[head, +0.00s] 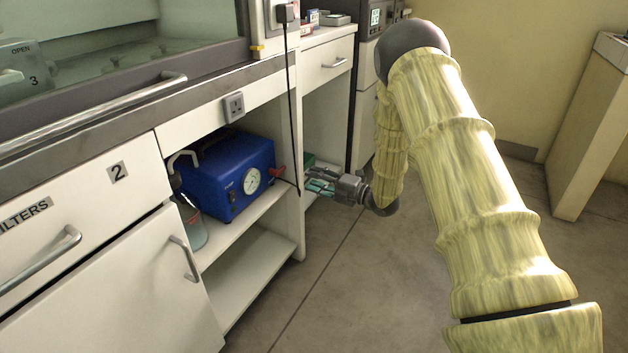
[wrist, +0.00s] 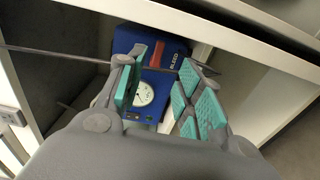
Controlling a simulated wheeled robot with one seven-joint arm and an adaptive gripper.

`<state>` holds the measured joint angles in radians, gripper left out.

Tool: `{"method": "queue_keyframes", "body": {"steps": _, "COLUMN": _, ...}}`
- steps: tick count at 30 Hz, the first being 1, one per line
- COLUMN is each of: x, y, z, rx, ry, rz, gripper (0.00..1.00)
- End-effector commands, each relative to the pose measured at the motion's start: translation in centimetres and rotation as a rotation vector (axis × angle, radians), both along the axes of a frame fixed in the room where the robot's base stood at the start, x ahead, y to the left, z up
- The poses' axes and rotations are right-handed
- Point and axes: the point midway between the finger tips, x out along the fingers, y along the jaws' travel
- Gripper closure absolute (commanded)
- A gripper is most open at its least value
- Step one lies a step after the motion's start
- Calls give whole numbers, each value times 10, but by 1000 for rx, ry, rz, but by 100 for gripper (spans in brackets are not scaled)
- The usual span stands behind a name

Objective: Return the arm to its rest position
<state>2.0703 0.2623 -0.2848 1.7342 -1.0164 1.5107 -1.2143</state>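My gripper (head: 322,183) is at the end of my arm, which bends down in a yellowish ribbed cover on the right of the head view. The gripper points left toward the open shelves under the bench. In the wrist view my gripper (wrist: 158,88) has its green-padded fingers apart, with nothing held between them. Beyond the fingers is the blue pump box (wrist: 165,58) with a round white gauge. In the head view this blue box (head: 222,170) sits on the upper shelf, left of my gripper and apart from it.
The white shelf unit (head: 255,268) and its upright edge stand close to my gripper. A black cable (head: 292,100) hangs in front of the shelves. A drawer cabinet (head: 328,62) stands behind. A cream pillar (head: 590,125) is at the right. Floor (head: 365,270) between is clear.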

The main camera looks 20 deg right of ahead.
Motion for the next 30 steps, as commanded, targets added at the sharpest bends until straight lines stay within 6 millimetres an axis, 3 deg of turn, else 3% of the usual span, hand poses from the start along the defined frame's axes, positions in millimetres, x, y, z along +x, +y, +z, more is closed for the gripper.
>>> {"method": "queue_keyframes", "body": {"steps": 9, "x": -1, "y": 1, "z": -4, "rx": 7, "ry": 14, "rz": -6, "gripper": 64}}
{"method": "queue_keyframes", "body": {"steps": 11, "x": -5, "y": 5, "z": -13, "rx": 26, "ry": 51, "rz": -23, "gripper": 64}}
{"method": "queue_keyframes", "body": {"steps": 14, "x": -17, "y": 15, "z": -42, "rx": 93, "ry": 173, "rz": -83, "gripper": 64}}
{"method": "queue_keyframes", "body": {"steps": 17, "x": -40, "y": 28, "z": -87, "rx": 192, "ry": 360, "rz": -181, "gripper": 64}}
{"method": "queue_keyframes", "body": {"steps": 23, "x": -112, "y": 54, "z": -173, "rx": 396, "ry": 738, "rz": -419, "gripper": 64}}
{"method": "queue_keyframes", "body": {"steps": 30, "x": -226, "y": 80, "z": -249, "rx": 590, "ry": 1120, "rz": -734, "gripper": 64}}
